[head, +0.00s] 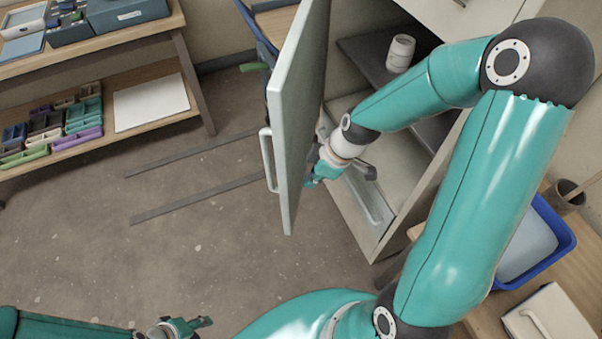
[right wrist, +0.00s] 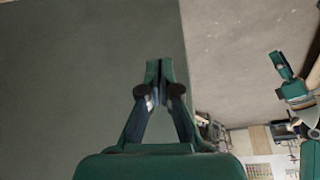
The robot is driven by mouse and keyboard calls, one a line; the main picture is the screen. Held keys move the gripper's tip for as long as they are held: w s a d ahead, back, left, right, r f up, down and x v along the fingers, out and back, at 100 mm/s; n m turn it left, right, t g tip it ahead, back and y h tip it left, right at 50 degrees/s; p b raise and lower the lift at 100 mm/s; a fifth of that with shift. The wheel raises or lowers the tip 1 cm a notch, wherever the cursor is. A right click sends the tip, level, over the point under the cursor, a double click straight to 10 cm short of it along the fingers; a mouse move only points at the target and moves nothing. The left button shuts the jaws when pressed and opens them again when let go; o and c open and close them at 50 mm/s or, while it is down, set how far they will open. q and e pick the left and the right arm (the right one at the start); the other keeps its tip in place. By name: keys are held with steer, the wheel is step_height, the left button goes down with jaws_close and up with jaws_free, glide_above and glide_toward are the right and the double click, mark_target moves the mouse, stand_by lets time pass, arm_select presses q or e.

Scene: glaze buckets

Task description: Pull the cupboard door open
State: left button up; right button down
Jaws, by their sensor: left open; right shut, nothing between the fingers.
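The cupboard door (head: 300,100) stands wide open in the head view, seen nearly edge-on, with its pale handle (head: 267,160) on the left, outer face. The cupboard (head: 405,215) is open behind it, its inside showing. My right gripper (head: 311,182) is shut and empty, on the inner side of the door near its free lower edge. In the right wrist view its closed fingertips (right wrist: 159,66) show against the door's inner face (right wrist: 80,70); I cannot tell whether they touch it. My left gripper (head: 208,321) is open and empty at the bottom left, away from the door.
A white jar (head: 400,53) stands on the cupboard's shelf. At left, a shelving unit (head: 110,78) holds trays and boxes. A blue tub (head: 535,245) sits on a table at right. The floor (head: 190,235) left of the door is mostly clear.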

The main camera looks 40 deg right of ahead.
arm_select(q)
steer(key=shift+r+p, duration=0.4)
steer(key=shift+r, duration=0.4)
arm_select(e)
steer(key=shift+w+a+r, duration=0.15)
steer(key=shift+w+a, duration=0.8)
steer(key=shift+w, duration=0.1)
